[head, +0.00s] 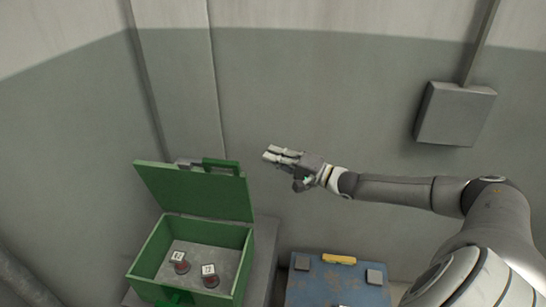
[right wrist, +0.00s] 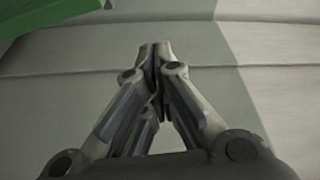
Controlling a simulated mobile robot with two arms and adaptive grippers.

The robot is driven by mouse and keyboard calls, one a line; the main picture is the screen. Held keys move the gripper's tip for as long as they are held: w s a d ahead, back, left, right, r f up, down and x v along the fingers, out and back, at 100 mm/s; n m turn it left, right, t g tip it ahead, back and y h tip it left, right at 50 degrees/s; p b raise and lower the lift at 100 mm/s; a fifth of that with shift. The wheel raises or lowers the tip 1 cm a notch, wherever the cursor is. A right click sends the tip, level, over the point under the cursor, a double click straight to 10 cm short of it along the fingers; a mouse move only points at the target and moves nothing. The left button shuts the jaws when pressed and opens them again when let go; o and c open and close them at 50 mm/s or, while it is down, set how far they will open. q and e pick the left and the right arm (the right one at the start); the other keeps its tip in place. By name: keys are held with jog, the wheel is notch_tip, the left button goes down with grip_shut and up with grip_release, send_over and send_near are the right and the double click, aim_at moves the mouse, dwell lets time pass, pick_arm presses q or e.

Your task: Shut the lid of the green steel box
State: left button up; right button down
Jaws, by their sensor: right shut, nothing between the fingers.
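The green steel box (head: 151,254) stands at the lower left in the head view. Its lid (head: 195,190) stands up and open at the back, with a green handle (head: 221,164) at its upper edge. Two small objects with white tops, one at left (head: 179,262) and one at right (head: 209,275), are inside the box. My right gripper (head: 268,153) is shut and empty, to the right of the lid's upper edge and apart from it. The right wrist view shows its fingertips (right wrist: 155,46) together, with a green part (right wrist: 45,12) at upper left. My left gripper is not in view.
The box rests on a grey stand (head: 262,262). A blue surface (head: 325,287) with a yellow piece (head: 339,259) and grey blocks lies to the right. A grey wall box (head: 455,114) with a pipe hangs at the right. Grey walls stand close behind the lid.

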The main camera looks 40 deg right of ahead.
jog(key=f+p+x, duration=0.1)
jog(key=p+x, duration=0.1)
jog(key=x, duration=0.6)
jog(key=s+a+p, duration=0.2)
jog(key=shift+s+a, duration=0.3)
jog(key=shift+a, duration=0.1)
jog(key=shift+s+a, duration=0.1)
